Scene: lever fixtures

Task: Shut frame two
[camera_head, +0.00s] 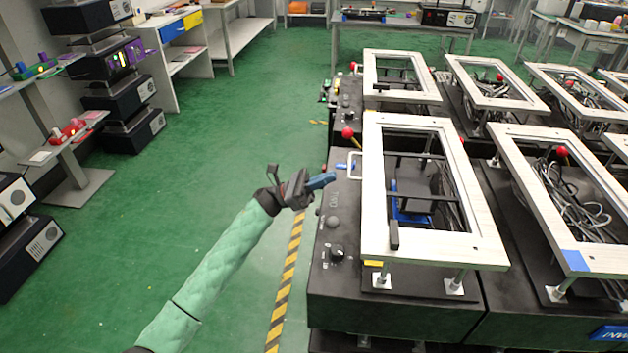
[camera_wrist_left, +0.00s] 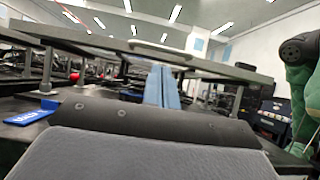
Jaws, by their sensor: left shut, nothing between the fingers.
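The nearest pale rectangular frame (camera_head: 376,215) stands raised on metal posts above a black fixture box (camera_head: 345,290). I cannot tell from any label which frame is frame two. My left gripper (camera_head: 325,180) has blue fingers and is at the left side of this fixture, close to its white handle and left of the frame. The fingers are closed together and hold nothing. In the left wrist view the blue fingers (camera_wrist_left: 162,86) point towards the underside of a raised plate (camera_wrist_left: 120,42); contact cannot be told. My right gripper is not in view.
A red-knobbed lever (camera_head: 348,132) stands at the frame's left edge. A second frame (camera_head: 540,205) stands to the right, with another red knob (camera_head: 562,151) near it. More frames stand behind. Green floor (camera_head: 200,190) is clear left of the striped tape (camera_head: 287,280).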

